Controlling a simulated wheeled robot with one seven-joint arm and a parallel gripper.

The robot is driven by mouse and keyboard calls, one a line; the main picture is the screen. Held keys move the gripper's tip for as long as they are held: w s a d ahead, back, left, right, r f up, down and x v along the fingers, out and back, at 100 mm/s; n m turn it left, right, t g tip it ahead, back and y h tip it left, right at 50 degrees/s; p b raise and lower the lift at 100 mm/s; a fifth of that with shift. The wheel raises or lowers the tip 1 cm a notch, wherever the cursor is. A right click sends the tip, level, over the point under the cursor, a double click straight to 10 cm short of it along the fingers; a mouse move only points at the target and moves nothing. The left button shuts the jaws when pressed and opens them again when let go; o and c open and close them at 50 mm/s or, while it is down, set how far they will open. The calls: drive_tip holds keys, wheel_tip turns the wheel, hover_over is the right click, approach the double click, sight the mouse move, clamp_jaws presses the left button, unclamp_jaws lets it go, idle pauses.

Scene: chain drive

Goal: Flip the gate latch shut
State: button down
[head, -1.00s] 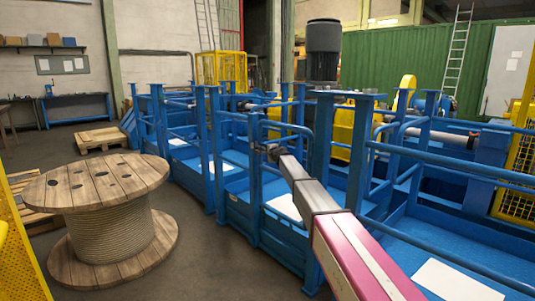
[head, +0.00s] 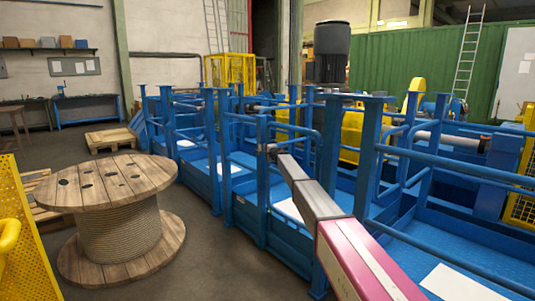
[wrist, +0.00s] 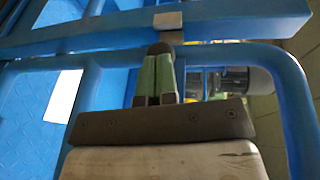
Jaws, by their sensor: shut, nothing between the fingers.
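My gripper (wrist: 158,52) is shut, its green fingers together with nothing between them. In the wrist view its dark fingertips are just below a small grey metal piece (wrist: 168,20) on a straight blue bar, which looks like the latch. The fingertips overlap its lower part in the picture; I cannot tell if they touch. A rounded blue tube frame (wrist: 290,85), which looks like the gate, passes behind the fingers. In the head view my gripper (head: 272,148) is small, at the blue railing beside a post. The latch cannot be made out there.
Blue posts and railings (head: 262,190) surround my gripper closely. A wooden cable spool (head: 118,240) stands on the floor at left, with a yellow perforated panel (head: 25,240) at the left edge. Grey floor between spool and railing is clear.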

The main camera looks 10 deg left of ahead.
drive_tip(key=shift+w+a, duration=1.55)
drive_tip(key=shift+a, duration=0.15)
drive_tip(key=shift+s+r, duration=0.1)
drive_tip(key=v, duration=1.4)
drive_tip(key=shift+s+d, duration=0.1)
drive_tip(key=shift+d, duration=0.05)
